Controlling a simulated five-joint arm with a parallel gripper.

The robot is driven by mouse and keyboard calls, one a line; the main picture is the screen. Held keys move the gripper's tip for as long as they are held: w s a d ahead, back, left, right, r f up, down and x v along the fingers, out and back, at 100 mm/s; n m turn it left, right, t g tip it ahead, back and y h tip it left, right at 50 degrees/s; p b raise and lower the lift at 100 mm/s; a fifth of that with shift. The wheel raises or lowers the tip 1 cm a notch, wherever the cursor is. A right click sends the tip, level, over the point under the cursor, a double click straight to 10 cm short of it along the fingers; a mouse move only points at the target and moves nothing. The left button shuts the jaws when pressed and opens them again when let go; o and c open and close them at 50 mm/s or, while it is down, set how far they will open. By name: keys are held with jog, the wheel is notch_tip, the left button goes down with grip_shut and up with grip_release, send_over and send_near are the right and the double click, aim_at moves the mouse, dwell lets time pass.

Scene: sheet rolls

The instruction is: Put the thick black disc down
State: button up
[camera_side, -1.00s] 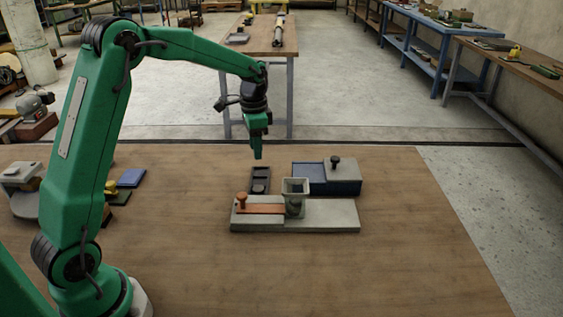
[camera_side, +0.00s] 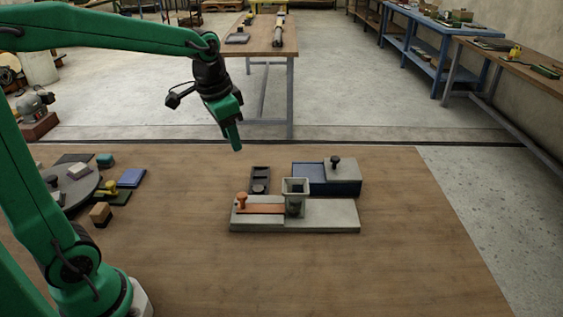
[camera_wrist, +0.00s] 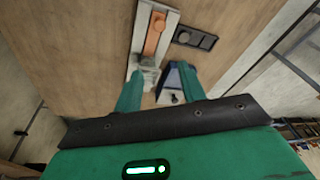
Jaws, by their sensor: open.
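A dark tray (camera_side: 260,175) lies on the table behind the grey fixture. A round dark piece (camera_side: 259,188), which looks like the thick black disc, sits in its near end; its thickness is hard to tell. The tray also shows in the wrist view (camera_wrist: 183,37). My gripper (camera_side: 236,148) hangs tilted above the table's back part, up and left of the tray in the side view, clear of everything. In the wrist view its two green fingers (camera_wrist: 160,85) are apart with nothing held between them.
The grey fixture (camera_side: 335,216) carries an orange slide (camera_side: 262,208) and a square hopper (camera_side: 295,188). A blue box (camera_side: 308,173) with a grey, black-knobbed lid stands behind it. A grey turntable (camera_side: 75,187) with blocks is at left. The front table is clear.

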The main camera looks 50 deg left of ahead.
jog(key=s+d+n+t, duration=0.3)
jog(key=s+d, duration=0.1)
jog(key=s, duration=1)
jog(key=shift+s, duration=0.3)
